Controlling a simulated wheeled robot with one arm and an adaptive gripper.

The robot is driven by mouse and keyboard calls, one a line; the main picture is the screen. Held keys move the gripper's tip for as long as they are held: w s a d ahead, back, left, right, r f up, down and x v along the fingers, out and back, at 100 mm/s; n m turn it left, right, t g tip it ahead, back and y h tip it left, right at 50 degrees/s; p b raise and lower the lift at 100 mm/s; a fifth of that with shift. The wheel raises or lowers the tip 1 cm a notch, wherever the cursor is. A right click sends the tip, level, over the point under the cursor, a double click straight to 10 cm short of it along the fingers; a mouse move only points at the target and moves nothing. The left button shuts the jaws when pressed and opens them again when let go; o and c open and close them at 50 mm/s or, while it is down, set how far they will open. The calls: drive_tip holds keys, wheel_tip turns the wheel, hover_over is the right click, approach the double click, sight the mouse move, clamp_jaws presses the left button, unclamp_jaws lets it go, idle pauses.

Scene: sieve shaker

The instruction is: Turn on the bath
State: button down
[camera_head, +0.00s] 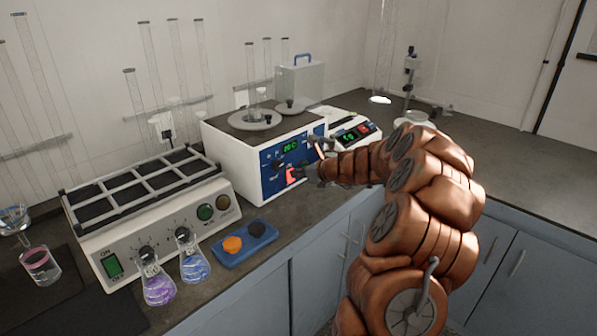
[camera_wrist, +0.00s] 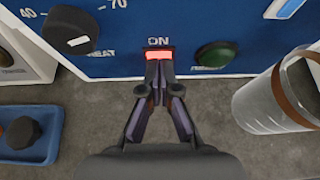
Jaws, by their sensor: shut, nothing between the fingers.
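The bath (camera_head: 240,150) is a white box with a blue front panel on the bench, with round lids on top. Its green display shows digits in the head view. In the wrist view the panel (camera_wrist: 120,62) shows a red lit switch (camera_wrist: 158,55) under the word ON. A black HEAT knob (camera_wrist: 71,30) is to its left and a green button (camera_wrist: 214,54) to its right. My gripper (camera_wrist: 160,68) is shut and empty, its fingertips at the lower edge of the red switch. I cannot tell whether they touch it. In the head view my gripper (camera_head: 310,172) is in front of the panel.
A white multi-well unit (camera_head: 150,215) stands at the left, with two flasks (camera_head: 192,262) before it. A blue tray (camera_head: 245,244) holds an orange and a black stopper. Another instrument (camera_head: 352,133) is right of the bath.

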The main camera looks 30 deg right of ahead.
drive_tip(key=shift+r, duration=0.2)
drive_tip(key=shift+r+p, duration=0.65)
drive_tip(key=shift+p, duration=0.35)
drive_tip(key=shift+s, duration=0.1)
drive_tip(key=v, duration=1.3)
drive_tip(key=shift+p, duration=0.35)
